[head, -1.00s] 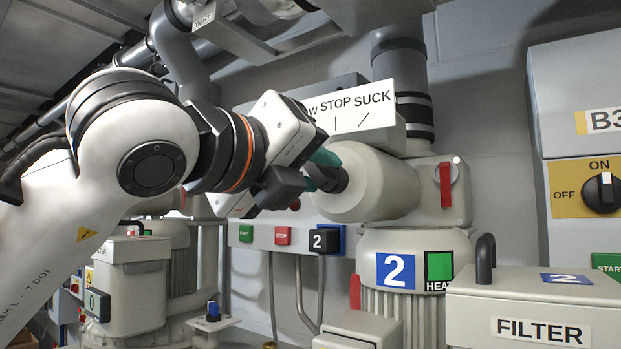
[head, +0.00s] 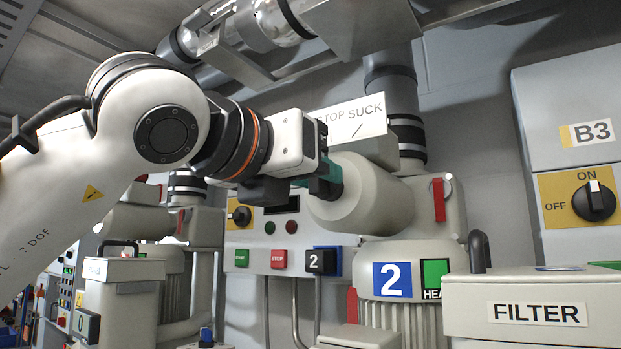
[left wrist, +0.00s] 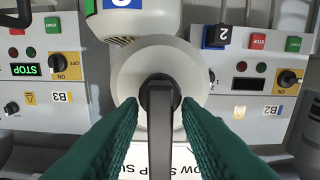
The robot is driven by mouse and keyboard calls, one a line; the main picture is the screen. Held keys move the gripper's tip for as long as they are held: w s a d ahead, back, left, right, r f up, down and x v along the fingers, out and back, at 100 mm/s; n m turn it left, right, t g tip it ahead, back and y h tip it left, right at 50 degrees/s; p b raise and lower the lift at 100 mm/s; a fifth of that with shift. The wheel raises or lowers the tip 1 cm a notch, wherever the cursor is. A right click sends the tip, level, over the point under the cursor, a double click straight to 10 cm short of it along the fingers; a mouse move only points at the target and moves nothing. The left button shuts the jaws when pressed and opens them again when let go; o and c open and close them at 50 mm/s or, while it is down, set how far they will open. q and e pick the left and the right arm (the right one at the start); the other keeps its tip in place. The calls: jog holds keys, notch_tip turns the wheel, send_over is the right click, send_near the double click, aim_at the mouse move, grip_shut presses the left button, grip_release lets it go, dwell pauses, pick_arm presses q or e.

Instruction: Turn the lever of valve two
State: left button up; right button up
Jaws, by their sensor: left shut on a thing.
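Valve two is the cream rounded body (head: 375,195) above the blue "2" sign (head: 392,281). A white "STOP SUCK" label (head: 352,119) stands over it, its left end hidden by my gripper. My left gripper (head: 325,174) is at the valve's left-facing front. In the left wrist view, the black lever (left wrist: 160,140) lies between its green ribbed fingers (left wrist: 160,125), in front of the cream valve body (left wrist: 126,75). The gripper is shut on the lever, which is mostly hidden in the head view. My right gripper is not in view.
A filter box (head: 600,300) stands at the lower right, below cabinet B3 (head: 575,95). A control panel (head: 260,238) with start and stop buttons is behind my gripper. Grey pipes and a metal duct (head: 365,30) hang overhead.

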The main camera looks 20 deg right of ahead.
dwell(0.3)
pick_arm(q)
jog(key=o, duration=0.6)
jog(key=b+v, duration=0.5)
jog(key=v, duration=0.7)
jog(key=shift+s, duration=0.1)
